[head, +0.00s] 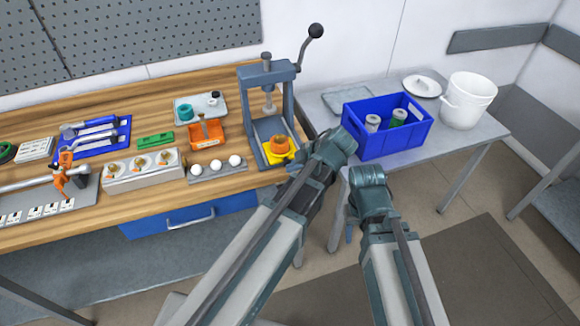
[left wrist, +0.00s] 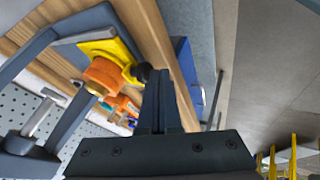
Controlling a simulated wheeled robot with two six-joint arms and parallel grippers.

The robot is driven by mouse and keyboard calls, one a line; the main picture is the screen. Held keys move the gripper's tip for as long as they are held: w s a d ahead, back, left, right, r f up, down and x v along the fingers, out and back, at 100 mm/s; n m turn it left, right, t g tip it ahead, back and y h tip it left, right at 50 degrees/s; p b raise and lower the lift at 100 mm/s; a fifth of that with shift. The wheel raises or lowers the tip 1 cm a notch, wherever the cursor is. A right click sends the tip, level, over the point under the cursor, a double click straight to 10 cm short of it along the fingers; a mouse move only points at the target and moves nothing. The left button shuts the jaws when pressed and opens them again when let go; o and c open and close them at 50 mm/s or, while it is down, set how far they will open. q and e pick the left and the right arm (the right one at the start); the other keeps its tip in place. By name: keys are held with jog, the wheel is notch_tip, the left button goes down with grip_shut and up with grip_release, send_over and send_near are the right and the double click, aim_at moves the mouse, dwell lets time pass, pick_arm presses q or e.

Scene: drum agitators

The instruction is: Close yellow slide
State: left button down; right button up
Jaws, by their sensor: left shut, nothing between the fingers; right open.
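The yellow slide (head: 279,156) sits in the base of the grey arbor press (head: 268,115), and part of it sticks out at the front. An orange ring-shaped part (head: 280,145) stands on it. In the left wrist view, the yellow slide (left wrist: 108,49) has a dark round knob (left wrist: 143,72) at its near end. My left gripper (left wrist: 160,75) is shut and empty, with its fingertips close beside the knob; I cannot tell whether they touch. In the head view, my left wrist hides part of this area. My right gripper (head: 368,180) is open, right of the left one, its fingers hard to see.
A blue crate (head: 387,140) with jars stands on the grey side table, right of my grippers. A white bucket (head: 467,100) stands beyond it. A rack with white balls (head: 217,166) lies left of the press. The press lever rises at the back.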

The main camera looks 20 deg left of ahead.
aim_at(280, 141)
pick_arm(q)
jog(key=w+a, duration=0.2)
jog(key=w, duration=0.1)
jog(key=w+a, duration=0.2)
jog(key=w, duration=0.1)
jog(key=w+a, duration=0.2)
jog(key=w, duration=0.1)
jog(key=shift+w+a, duration=0.2)
jog(key=shift+w, duration=0.15)
jog(key=shift+w+a+r, duration=0.1)
jog(key=shift+a, duration=0.1)
